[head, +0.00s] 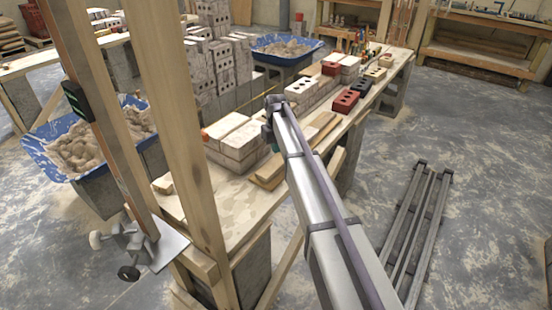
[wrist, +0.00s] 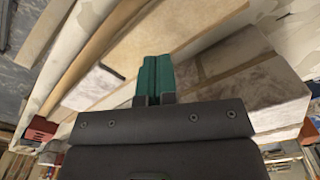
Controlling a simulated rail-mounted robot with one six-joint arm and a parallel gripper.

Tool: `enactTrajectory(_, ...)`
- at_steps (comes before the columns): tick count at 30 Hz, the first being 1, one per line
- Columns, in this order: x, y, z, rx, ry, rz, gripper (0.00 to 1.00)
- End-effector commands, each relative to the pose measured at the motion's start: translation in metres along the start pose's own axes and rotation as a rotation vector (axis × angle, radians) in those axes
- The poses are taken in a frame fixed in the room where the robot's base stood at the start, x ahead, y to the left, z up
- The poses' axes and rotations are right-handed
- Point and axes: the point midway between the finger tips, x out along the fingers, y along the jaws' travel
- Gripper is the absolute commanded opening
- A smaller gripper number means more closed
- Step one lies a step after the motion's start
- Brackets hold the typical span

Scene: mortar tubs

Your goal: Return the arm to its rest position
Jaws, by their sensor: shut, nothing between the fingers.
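My gripper shows in the wrist view (wrist: 153,62) with its two green fingers side by side and closed, nothing between them. In the head view my arm reaches out over the wooden bench (head: 232,188), and its end is above the bench, beside a stack of pale bricks (head: 238,150). A small green part of the gripper (head: 274,147) shows there below the wrist; the rest is mostly hidden by the arm. In the wrist view pale blocks (wrist: 235,65) and wooden strips (wrist: 85,45) lie beyond the fingers. I cannot tell the exact gap to them.
Wooden posts (head: 182,130) stand at the left, near the bench. Blue tubs of mortar stand behind (head: 285,50) and at left (head: 62,130). Red bricks (head: 345,101) lie farther along the bench. Metal rails (head: 418,220) lie on the otherwise open floor at right.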

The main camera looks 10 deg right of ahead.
Motion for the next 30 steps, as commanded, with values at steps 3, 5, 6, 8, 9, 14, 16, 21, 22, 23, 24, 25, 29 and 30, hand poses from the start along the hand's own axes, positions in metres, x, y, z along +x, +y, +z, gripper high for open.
enactTrajectory(3, 0.001, 0.000, 0.000, 0.000, 0.000, 0.000, 0.00)
enactTrajectory(5, 0.001, 0.000, 0.000, 0.000, 0.000, 0.000, 0.00)
enactTrajectory(6, 0.001, 0.000, 0.000, 0.000, 0.000, 0.000, 0.00)
enactTrajectory(8, 0.001, 0.000, 0.000, 0.000, 0.000, 0.000, 0.00)
enactTrajectory(9, 0.001, 0.000, 0.000, 0.000, 0.000, 0.000, 0.00)
enactTrajectory(14, 0.001, -0.006, 0.024, 0.063, 0.000, 0.000, 0.00)
enactTrajectory(16, 0.001, -0.017, 0.068, 0.103, 0.000, 0.000, 0.00)
enactTrajectory(21, 0.001, -0.052, 0.209, 0.198, 0.000, 0.000, 0.00)
enactTrajectory(22, 0.001, -0.057, 0.230, 0.209, 0.000, 0.000, 0.00)
enactTrajectory(23, 0.001, -0.062, 0.250, 0.220, 0.000, 0.000, 0.00)
enactTrajectory(24, 0.001, -0.069, 0.277, 0.231, 0.000, 0.000, 0.00)
enactTrajectory(25, 0.001, -0.074, 0.295, 0.237, 0.000, 0.000, 0.00)
enactTrajectory(29, 0.001, -0.093, 0.372, 0.246, 0.000, 0.000, 0.00)
enactTrajectory(30, -0.026, -0.092, 0.367, 0.246, 0.000, 0.000, 0.00)
